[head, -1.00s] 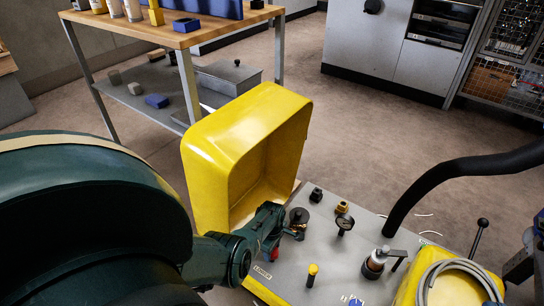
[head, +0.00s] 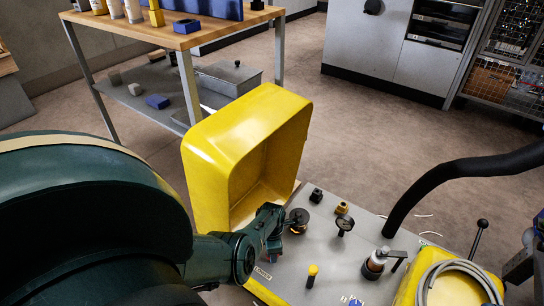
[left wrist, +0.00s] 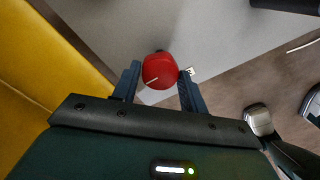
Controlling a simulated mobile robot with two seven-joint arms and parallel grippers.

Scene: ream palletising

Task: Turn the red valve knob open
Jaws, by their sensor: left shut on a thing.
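The red valve knob (left wrist: 160,70) is round with a pale line on its face, which points to the lower left in the left wrist view. My left gripper (left wrist: 158,88) has one finger on each side of the knob and is shut on it. In the head view my left gripper (head: 272,248) reaches down to the left part of the grey panel (head: 330,258), and it hides nearly all of the knob.
A yellow open cover (head: 215,165) stands just behind my left gripper. A dark round fitting (head: 299,216), a small gauge (head: 345,224), a yellow-topped peg (head: 312,271) and a lever valve (head: 376,262) stand on the panel. A black hose (head: 440,185) arches at the right.

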